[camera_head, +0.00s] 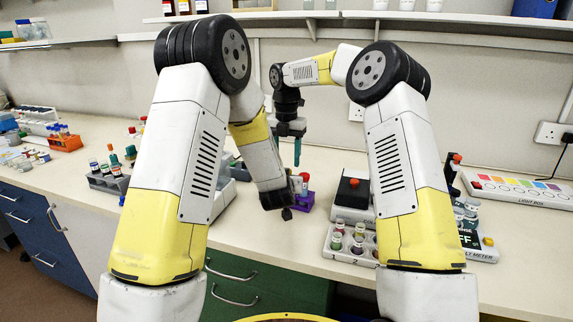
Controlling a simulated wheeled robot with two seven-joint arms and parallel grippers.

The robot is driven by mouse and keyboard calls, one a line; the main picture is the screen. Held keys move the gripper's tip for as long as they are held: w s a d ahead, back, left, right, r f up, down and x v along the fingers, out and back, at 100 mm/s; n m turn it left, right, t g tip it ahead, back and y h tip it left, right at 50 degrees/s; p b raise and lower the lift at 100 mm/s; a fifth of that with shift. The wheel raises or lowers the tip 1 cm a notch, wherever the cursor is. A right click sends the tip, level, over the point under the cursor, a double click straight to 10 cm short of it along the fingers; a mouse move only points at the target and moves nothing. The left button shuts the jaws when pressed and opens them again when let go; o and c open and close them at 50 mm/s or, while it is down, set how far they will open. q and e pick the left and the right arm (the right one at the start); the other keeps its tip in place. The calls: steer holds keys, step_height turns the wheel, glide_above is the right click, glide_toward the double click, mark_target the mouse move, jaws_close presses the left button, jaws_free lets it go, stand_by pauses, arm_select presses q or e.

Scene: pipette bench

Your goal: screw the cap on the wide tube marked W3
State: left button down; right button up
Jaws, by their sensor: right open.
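My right gripper (289,130) points down over the middle of the bench, its jaws open. A slender teal item (297,152) shows just below it; I cannot tell whether it touches the fingers. My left gripper (284,204) is low beside a small purple rack (303,203); its dark fingers are too small to read. An orange-red topped tube (304,180) stands at the purple rack, partly hidden by my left wrist. No W3 mark is legible, so I cannot tell which tube is the wide one, nor pick out its cap.
A grey rack (108,184) with several tubes stands at left, an orange rack (66,144) farther left. A pale tray (340,254) with vials and a dark box with a red knob (353,183) stand right of centre. A light box (520,192) lies at right. The front centre bench is clear.

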steer(key=shift+r, duration=0.85)
steer(key=shift+r, duration=1.75)
steer(key=shift+c, duration=0.3)
step_height(320, 180, down, 8)
steer(key=shift+f, duration=0.1)
